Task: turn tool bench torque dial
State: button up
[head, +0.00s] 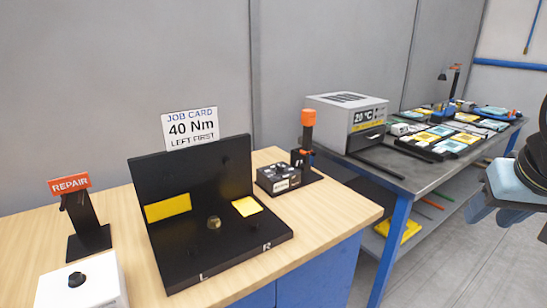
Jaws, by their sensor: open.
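A white box (82,284) with a round black knob (77,279) on top stands at the front left of the wooden bench (335,208); the knob looks like the dial, and no marks on it are readable. A black stand (188,239) beside it carries yellow pads, a small brass-coloured round part (214,222) and the letters L and R. A job card (190,128) above reads "40 Nm LEFT FIRST". My gripper (493,214) is partly in view at the right edge, open, far from the knob and cut off by the frame.
A "REPAIR" sign (69,184) on a black post stands behind the white box. An orange-topped tool (307,130) stands upright near a small black box (279,178). Floor shows between bench and gripper.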

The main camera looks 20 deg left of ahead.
aim_at(279, 169)
jog(key=u, duration=0.3)
jog(key=i, duration=0.7)
jog(key=u, duration=0.6)
jog(key=k, duration=0.85)
jog(key=u, duration=0.2)
jog(key=i, duration=0.85)
jog(key=z, duration=0.05)
